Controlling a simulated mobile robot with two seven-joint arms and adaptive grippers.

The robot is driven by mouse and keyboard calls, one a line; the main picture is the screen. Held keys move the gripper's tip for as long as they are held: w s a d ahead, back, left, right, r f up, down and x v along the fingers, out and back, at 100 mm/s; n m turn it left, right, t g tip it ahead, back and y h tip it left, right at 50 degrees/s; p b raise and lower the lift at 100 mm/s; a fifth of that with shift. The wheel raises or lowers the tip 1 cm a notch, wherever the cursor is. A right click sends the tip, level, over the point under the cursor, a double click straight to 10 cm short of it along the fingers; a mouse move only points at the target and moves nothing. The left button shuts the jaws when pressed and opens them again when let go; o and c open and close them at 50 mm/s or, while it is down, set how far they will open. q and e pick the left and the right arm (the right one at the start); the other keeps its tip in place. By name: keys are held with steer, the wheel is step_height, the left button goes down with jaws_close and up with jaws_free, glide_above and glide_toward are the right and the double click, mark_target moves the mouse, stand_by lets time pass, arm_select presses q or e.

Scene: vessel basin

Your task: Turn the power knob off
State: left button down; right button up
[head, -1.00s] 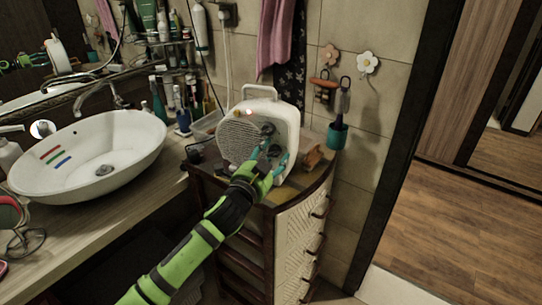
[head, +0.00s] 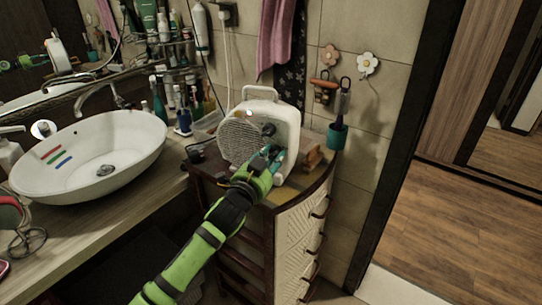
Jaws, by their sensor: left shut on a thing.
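A white fan heater (head: 288,122) with a round grey grille (head: 234,142) stands on top of the cabinet. A dark upper knob (head: 269,129) shows on its front face. My left gripper (head: 269,152) is at the heater's lower front, just below that knob. Its teal fingers are close together, shut on the lower knob, which the fingers mostly hide. I cannot read the knob's marking or its angle. My right gripper is not in view.
The heater stands on a dark wooden cabinet (head: 297,231) with woven drawer fronts. A wooden block (head: 311,159) lies right of the heater. A teal cup (head: 337,135) hangs on the wall. A white basin (head: 95,155) is on the left counter.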

arm_select(q)
steer(key=n+p, duration=0.1)
steer(key=n, duration=0.4)
steer(key=shift+r, duration=0.2)
steer(key=shift+n+p, duration=0.45)
steer(key=shift+n, duration=0.55)
steer(key=c, duration=0.9)
jaws_free()
